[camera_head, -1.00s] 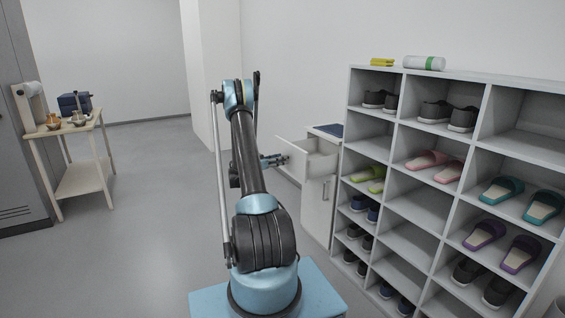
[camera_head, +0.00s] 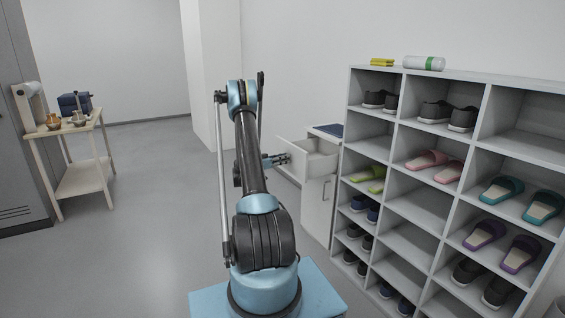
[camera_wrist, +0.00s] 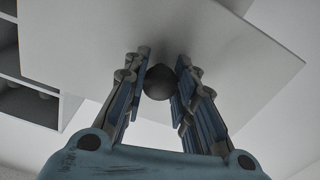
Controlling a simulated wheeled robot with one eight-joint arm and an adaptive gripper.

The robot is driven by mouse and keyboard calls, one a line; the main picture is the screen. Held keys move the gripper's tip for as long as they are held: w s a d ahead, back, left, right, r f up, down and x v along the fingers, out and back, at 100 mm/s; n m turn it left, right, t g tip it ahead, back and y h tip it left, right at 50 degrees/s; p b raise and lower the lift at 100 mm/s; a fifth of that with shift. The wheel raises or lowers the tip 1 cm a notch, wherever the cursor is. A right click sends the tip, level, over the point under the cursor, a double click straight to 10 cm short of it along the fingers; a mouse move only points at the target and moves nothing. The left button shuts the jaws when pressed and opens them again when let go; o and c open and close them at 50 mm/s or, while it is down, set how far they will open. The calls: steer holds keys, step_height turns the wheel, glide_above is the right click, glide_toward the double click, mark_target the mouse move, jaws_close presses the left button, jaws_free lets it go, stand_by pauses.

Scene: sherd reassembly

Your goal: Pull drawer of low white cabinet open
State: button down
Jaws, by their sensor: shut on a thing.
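The low white cabinet (camera_head: 317,207) stands against the wall, left of the shoe rack. Its top drawer (camera_head: 316,163) is pulled out, and I can see into its open top. In the wrist view the white drawer front (camera_wrist: 225,55) fills the upper middle, with a dark round knob (camera_wrist: 159,82) on it. My gripper (camera_head: 282,160) is at the drawer front. In the wrist view my gripper (camera_wrist: 161,84) has its two fingers on either side of the knob, shut on it. The cabinet's lower door (camera_head: 317,212) is shut and has an upright handle.
A grey shoe rack (camera_head: 420,190) holding shoes and slippers stands close to the right of the cabinet. A dark blue flat item (camera_head: 329,130) lies on the cabinet top. A wooden side table (camera_head: 83,170) stands far left. The floor between is clear.

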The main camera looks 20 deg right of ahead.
steer(key=d, duration=0.3)
steer(key=shift+w+d, duration=0.15)
steer(key=shift+w, duration=0.1)
steer(key=c, duration=1.3)
jaws_free()
steer(key=shift+c, duration=0.2)
steer(key=shift+o, duration=0.3)
steer(key=s+a, duration=0.1)
steer(key=a, duration=1.1)
steer(key=shift+s, duration=0.2)
